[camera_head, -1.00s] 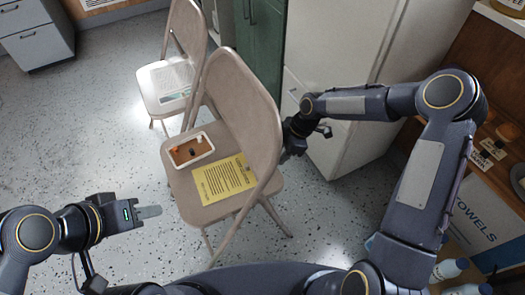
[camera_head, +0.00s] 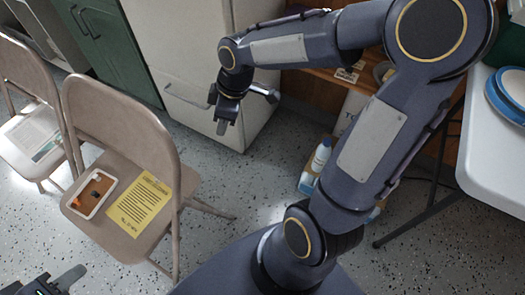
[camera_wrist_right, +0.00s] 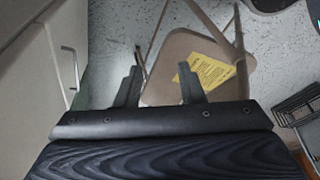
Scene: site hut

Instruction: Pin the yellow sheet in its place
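The yellow sheet (camera_head: 140,205), printed with dark text, lies flat on the seat of the nearer beige folding chair (camera_head: 118,166). It also shows in the right wrist view (camera_wrist_right: 208,70). A small white-rimmed tray (camera_head: 104,201) with a brown floor lies left of it and holds a few small orange and dark items, too small to make out. My right gripper (camera_head: 222,127) is right of the chair, clear of the sheet; the right wrist view shows its fingers (camera_wrist_right: 158,88) apart and empty. My left gripper (camera_head: 66,279) is partly cut off at the bottom left; its finger gap is unclear.
A second folding chair (camera_head: 30,125) with a white printed sheet (camera_head: 36,135) stands at the left. A pale cabinet (camera_head: 190,60) and a green cabinet (camera_head: 115,45) are behind. A white table (camera_head: 490,165) with blue-rimmed plates is at the right. Speckled floor is open in front.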

